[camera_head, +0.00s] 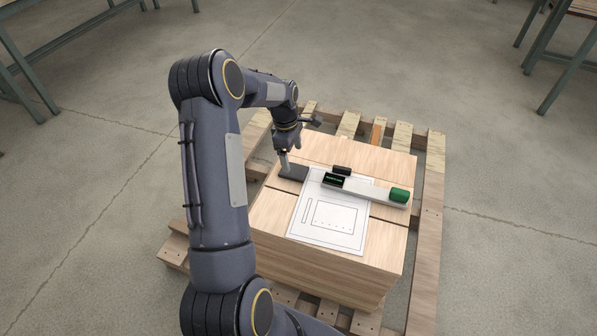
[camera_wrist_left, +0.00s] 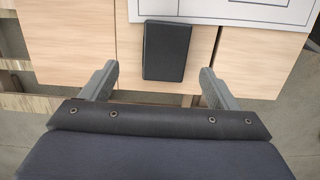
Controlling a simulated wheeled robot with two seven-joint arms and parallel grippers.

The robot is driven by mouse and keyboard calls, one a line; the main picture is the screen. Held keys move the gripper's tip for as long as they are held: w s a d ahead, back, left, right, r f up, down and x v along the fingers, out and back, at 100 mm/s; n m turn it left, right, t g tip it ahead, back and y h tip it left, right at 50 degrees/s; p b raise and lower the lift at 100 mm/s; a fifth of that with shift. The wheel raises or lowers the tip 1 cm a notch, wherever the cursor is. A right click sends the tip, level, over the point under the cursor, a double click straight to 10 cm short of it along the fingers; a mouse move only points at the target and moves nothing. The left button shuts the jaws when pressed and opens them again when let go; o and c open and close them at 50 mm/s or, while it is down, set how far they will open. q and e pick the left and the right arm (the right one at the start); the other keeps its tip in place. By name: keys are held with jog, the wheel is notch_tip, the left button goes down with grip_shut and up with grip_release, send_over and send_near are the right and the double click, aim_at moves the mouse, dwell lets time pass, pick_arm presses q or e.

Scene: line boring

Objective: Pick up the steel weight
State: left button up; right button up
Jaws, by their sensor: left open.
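The steel weight looks like a dark grey flat block (camera_head: 294,173) on the wooden crate top, beside the upper left edge of the paper sheet. In the left wrist view the block (camera_wrist_left: 166,51) lies ahead of and between the finger lines, near the crate's edge. My left gripper (camera_head: 284,163) hangs over the block's left end in the head view. Its two fingers (camera_wrist_left: 160,82) are apart with nothing between them. My right gripper is not in view.
A white drawing sheet (camera_head: 328,218) lies on the wooden crate (camera_head: 272,212). A pale bar with a dark display and green end (camera_head: 399,195) lies across it, beside a small black block (camera_head: 342,170). The crate stands on a pallet (camera_head: 433,185). Floor around is clear; benches stand behind.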

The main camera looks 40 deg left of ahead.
aim_at(294, 170)
pick_arm(q)
jog(key=f, duration=0.1)
jog(key=f+b, duration=0.1)
jog(key=f, duration=0.3)
jog(key=shift+s+d+f, duration=0.2)
jog(key=shift+s+d, duration=0.05)
jog(key=shift+d, duration=0.15)
jog(key=shift+r, duration=0.1)
jog(key=c, duration=1.5)
